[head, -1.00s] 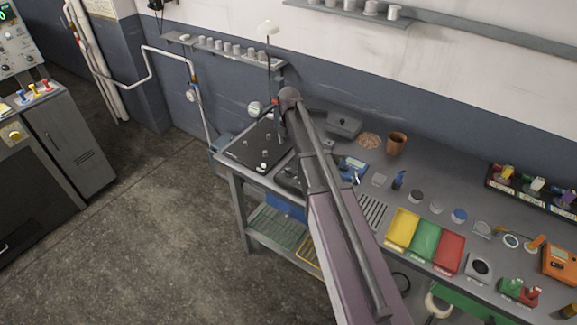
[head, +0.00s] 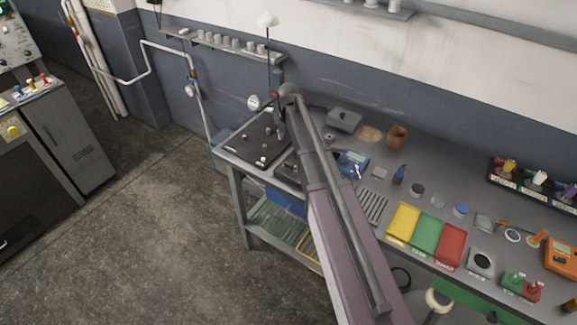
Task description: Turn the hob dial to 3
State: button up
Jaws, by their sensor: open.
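The hob appears as a dark flat panel (head: 240,150) at the left end of the grey workbench, with several small knobs on it. A pale knob (head: 262,158) stands near its front edge. Dial markings and settings are too small to read. My arm reaches in from the bottom and bends down at its far end. My gripper (head: 281,130) hangs small and dark over the right part of the hob, apart from the pale knob. Its fingers look empty, but fine detail is lost and contact with the panel cannot be told.
Right of the hob, the bench holds a grey lidded box (head: 344,119), a brown pot (head: 397,137) and a blue device (head: 353,162). Yellow (head: 403,222), green and red trays lie further right. A lamp (head: 268,19) rises behind the hob. Floor is clear at left.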

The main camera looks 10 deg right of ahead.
aim_at(289, 164)
jog(key=shift+f+b, duration=5.65)
jog(key=shift+f, duration=0.3)
jog(key=c, duration=1.1)
